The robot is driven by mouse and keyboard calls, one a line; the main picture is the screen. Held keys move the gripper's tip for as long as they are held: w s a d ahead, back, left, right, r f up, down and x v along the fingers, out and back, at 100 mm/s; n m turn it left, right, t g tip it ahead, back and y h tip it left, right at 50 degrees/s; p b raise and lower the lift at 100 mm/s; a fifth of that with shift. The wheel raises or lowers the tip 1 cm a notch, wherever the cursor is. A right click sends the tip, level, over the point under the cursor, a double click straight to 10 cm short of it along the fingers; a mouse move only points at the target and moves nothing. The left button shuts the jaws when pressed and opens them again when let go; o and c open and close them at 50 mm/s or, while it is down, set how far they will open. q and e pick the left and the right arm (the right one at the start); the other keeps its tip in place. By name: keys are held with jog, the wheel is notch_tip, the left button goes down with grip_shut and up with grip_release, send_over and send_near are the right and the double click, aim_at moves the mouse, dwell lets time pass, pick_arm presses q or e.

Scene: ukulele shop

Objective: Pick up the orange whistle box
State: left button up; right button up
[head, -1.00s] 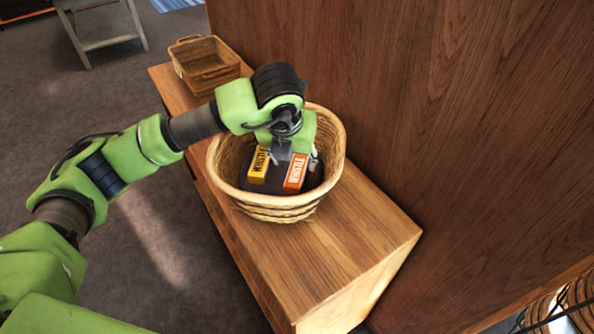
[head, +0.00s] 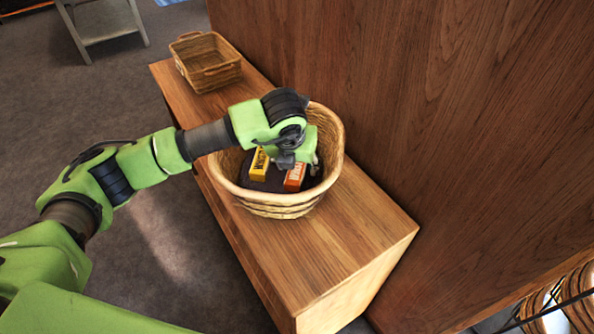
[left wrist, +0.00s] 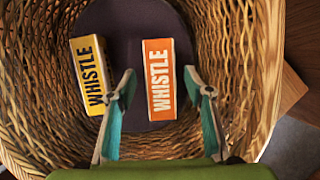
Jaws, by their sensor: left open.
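The orange whistle box (head: 295,178) lies on the dark bottom of the round wicker basket (head: 279,206). In the left wrist view the orange whistle box (left wrist: 159,78) shows its orange and white face with the word WHISTLE. A yellow whistle box (left wrist: 91,75) lies to its left, and it also shows in the head view (head: 259,165). My left gripper (left wrist: 158,88) is open, its two fingers inside the basket on either side of the orange box's lower part. I cannot tell whether they touch it. In the head view my left gripper (head: 301,162) partly hides the orange box. My right gripper is not seen.
The basket stands on a wooden cabinet (head: 333,240) against a tall wood panel (head: 440,120). A smaller rectangular wicker basket (head: 207,62) stands at the cabinet's far end. The cabinet top is bare in front. The basket's wall surrounds my fingers.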

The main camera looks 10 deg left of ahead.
pick_arm(q)
jog(key=shift+f, duration=0.1)
jog(key=shift+b, duration=0.4)
dwell(0.3)
jog(key=c, duration=1)
